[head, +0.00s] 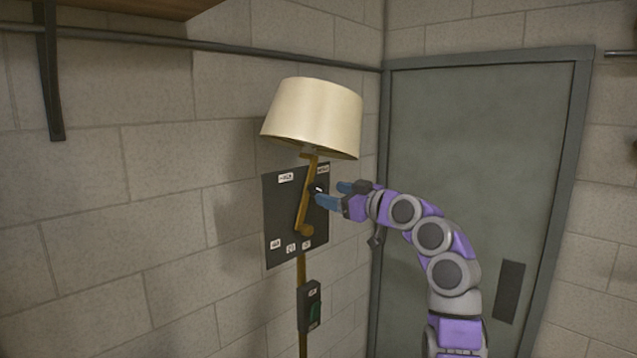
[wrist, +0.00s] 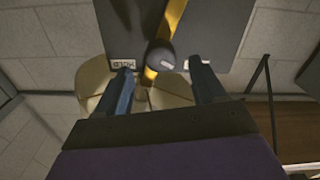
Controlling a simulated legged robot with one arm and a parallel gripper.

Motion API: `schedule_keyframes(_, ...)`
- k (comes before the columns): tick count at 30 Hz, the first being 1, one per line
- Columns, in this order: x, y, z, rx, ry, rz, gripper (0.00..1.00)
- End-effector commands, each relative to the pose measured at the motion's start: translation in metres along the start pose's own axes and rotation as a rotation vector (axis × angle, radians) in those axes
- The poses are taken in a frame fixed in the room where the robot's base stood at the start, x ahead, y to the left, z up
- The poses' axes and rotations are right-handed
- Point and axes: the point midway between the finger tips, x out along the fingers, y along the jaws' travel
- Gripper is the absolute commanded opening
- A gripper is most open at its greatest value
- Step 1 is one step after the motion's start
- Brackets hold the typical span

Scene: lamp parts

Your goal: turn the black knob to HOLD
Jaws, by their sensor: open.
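The black knob (wrist: 160,57) is a dark round piece on the dark panel (head: 283,240), with a small white mark beside its edge in the wrist view. A white label that appears to read HOLD (wrist: 123,64) sits left of the knob there. In the head view the knob is partly hidden by the lamp arm and a finger. My gripper (head: 329,194) is open, its blue fingers pointing at the panel. In the wrist view its fingers (wrist: 161,68) stand left and right of the knob, with gaps on both sides. Contact is not visible.
A lamp with a cream shade (head: 312,112) and brass arm (head: 307,195) stands close in front of the panel. A box with a green switch (head: 313,302) is below. A grey door (head: 470,150) is at right, a shelf at upper left.

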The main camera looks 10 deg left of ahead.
Motion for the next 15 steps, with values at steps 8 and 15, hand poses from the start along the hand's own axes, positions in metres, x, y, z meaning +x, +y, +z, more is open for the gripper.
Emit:
schedule_keyframes(8, 0.039, -0.001, -0.001, 0.003, -0.001, -0.003, 0.69)
schedule_keyframes(15, 0.056, 0.000, 0.000, 0.003, -0.001, -0.002, 0.69)
